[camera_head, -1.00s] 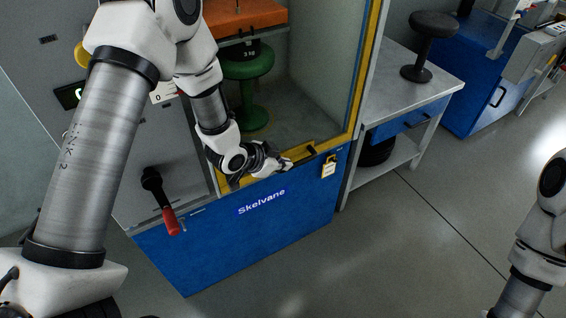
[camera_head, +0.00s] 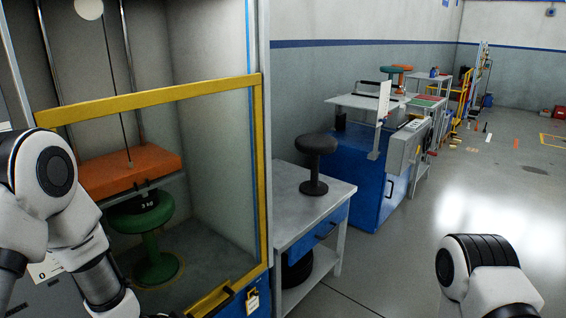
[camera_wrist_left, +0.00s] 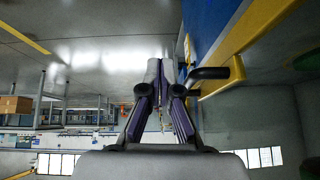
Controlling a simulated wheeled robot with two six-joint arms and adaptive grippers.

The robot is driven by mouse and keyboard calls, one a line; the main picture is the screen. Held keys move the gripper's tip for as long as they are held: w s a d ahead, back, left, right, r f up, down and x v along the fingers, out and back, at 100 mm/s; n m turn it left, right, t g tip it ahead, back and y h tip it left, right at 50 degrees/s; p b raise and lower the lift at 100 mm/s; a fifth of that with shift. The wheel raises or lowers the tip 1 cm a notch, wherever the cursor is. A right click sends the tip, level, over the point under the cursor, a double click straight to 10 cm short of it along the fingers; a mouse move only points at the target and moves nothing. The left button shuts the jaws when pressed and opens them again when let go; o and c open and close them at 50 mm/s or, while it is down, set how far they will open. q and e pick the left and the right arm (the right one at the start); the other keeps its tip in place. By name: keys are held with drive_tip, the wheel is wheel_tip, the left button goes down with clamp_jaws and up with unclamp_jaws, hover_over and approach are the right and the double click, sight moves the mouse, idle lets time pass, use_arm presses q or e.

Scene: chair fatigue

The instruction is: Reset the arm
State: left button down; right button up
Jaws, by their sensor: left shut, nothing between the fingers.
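My left arm (camera_head: 70,215) comes in at the left in the head view, in front of the test cabinet; its gripper is cut off by the bottom edge. In the left wrist view the left gripper (camera_wrist_left: 161,75) is shut and empty, its fingertips together. A black handle (camera_wrist_left: 208,73) on the yellow door frame (camera_wrist_left: 238,70) is just right of the fingertips; I cannot tell whether they touch. My right arm (camera_head: 485,275) shows at the lower right of the head view, its gripper out of frame.
The yellow-framed cabinet door (camera_head: 150,98) is in front, with a green stool (camera_head: 148,235) under an orange block (camera_head: 130,170) behind it. A grey table (camera_head: 300,200) with a black stool (camera_head: 315,160) and a blue cabinet (camera_head: 350,175) stand right.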

use_arm(q)
drive_tip(key=s+a+f+n+g+y, duration=0.1)
drive_tip(key=s+f+n+g, duration=0.2)
drive_tip(key=s+f, duration=0.7)
drive_tip(key=s+a+f+n+g+y, duration=0.1)
drive_tip(key=s+f+n+g, duration=0.35)
drive_tip(key=s, duration=0.95)
wheel_tip(320, 180, up, 12)
drive_tip(key=s+a+t+y+p, duration=0.1)
drive_tip(key=a+t+y+p, duration=0.1)
drive_tip(key=p, duration=1.1)
drive_tip(key=shift+a+n, duration=0.15)
drive_tip(key=shift+n, duration=0.3)
